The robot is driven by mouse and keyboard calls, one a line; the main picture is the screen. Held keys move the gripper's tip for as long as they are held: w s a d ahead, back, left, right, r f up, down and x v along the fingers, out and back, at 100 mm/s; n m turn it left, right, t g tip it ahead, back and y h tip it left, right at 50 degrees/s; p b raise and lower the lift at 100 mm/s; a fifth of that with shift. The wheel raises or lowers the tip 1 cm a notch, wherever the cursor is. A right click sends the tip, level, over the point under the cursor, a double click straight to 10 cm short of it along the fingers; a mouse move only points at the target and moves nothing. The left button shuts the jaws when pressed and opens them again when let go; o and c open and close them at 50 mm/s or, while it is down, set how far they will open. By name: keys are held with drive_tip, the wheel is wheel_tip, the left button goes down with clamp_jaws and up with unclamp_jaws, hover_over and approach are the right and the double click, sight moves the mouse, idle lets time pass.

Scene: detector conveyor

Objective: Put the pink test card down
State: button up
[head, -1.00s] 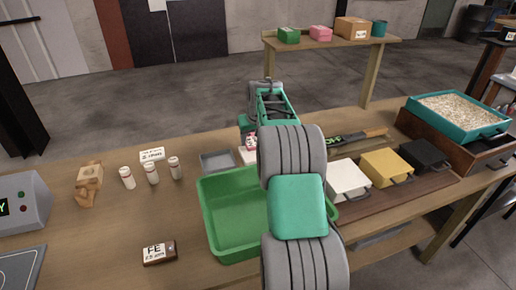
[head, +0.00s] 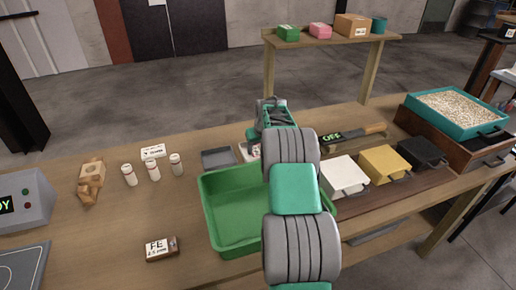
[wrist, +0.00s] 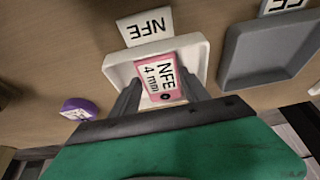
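The pink test card (wrist: 157,72), marked NFE 4 mm, is between the two fingers of my gripper (wrist: 161,83) in the wrist view. The fingers lie along its sides and look shut on it. The card is over or in a shallow white tray (wrist: 195,50) with an NFE label card (wrist: 145,28) beside it; whether it touches the tray floor I cannot tell. In the head view, my arm hides most of the white tray and card.
A grey tray (head: 217,158) is beside the white one. A green bin (head: 231,240) is in front. A paddle marked OFF (head: 331,136) lies to the right, near white, yellow and black boxes. White bottles (head: 152,171) and a dark FE block (head: 162,248) are left. A purple round item (wrist: 80,108) lies nearby.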

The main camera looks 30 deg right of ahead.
drive_tip(key=shift+o, duration=1.3)
drive_tip(key=shift+a+f, duration=0.1)
drive_tip(key=shift+a, duration=0.05)
drive_tip(key=shift+r, duration=0.35)
drive_tip(key=b+v, duration=0.1)
drive_tip(key=v, duration=1.1)
drive_tip(key=s+a+r+n, duration=0.1)
drive_tip(key=s+a+r, duration=0.1)
drive_tip(key=a, duration=0.4)
drive_tip(key=s+a+r, duration=0.2)
drive_tip(key=a, duration=0.5)
drive_tip(key=s+a+n+y, duration=0.1)
drive_tip(key=s+a, duration=1)
drive_tip(key=a, duration=0.1)
drive_tip(key=s+a+f, duration=0.2)
drive_tip(key=s+a, duration=0.1)
drive_tip(key=s, duration=0.3)
drive_tip(key=s+a+f+n+g, duration=0.1)
drive_tip(key=s+a+f, duration=0.2)
drive_tip(key=s, duration=0.3)
drive_tip(key=shift+s, duration=0.2)
drive_tip(key=shift+a, duration=0.15)
